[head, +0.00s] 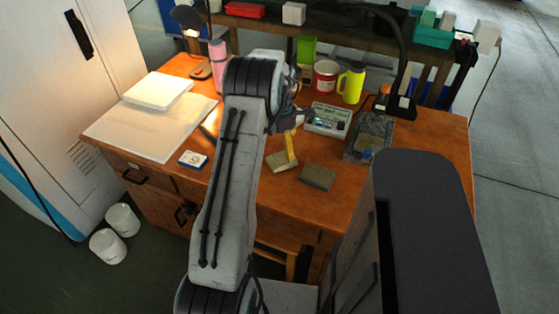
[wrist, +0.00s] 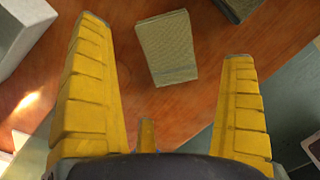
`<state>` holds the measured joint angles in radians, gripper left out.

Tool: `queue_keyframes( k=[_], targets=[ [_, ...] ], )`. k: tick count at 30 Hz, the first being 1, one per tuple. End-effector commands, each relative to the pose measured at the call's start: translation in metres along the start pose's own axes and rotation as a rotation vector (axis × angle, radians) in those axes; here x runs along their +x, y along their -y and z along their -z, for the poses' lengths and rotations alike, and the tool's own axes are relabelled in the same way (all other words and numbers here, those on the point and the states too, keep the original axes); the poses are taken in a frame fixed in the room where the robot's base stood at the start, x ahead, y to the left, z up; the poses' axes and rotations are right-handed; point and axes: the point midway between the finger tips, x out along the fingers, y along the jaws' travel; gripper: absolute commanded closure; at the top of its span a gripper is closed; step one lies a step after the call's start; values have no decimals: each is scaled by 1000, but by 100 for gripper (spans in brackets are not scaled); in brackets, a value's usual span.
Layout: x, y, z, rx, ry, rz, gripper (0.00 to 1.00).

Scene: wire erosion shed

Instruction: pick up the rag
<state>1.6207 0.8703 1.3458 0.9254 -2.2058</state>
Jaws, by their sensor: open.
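The rag (head: 279,163) looks like a small, flat, folded olive-beige cloth lying on the wooden desk. In the wrist view the rag (wrist: 167,47) lies between and beyond my fingertips, nearer the left finger. My gripper (head: 290,147) points down over the rag, with one yellow finger showing in the head view. In the wrist view my gripper (wrist: 165,37) is open, its fingers wide apart with nothing between them. Whether the fingertips touch the desk cannot be told.
A darker grey-green block (head: 317,177) lies right of the rag. A grey meter (head: 328,119), yellow bottle (head: 351,84) and red tin (head: 326,75) stand behind. A blue-white box (head: 193,159) lies left. A dark tray (head: 372,133) is at right.

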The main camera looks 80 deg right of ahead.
Motion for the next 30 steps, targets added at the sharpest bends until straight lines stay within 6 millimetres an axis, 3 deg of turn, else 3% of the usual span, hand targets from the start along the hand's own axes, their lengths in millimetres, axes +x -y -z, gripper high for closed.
queue_keyframes(
  k=[12, 23, 30],
  targets=[
    [44, -1, 2, 1, -1, 2, 0],
    [51, -1, 2, 1, 0, 0, 0],
    [51, -1, 2, 1, 0, 0, 20]
  ],
)
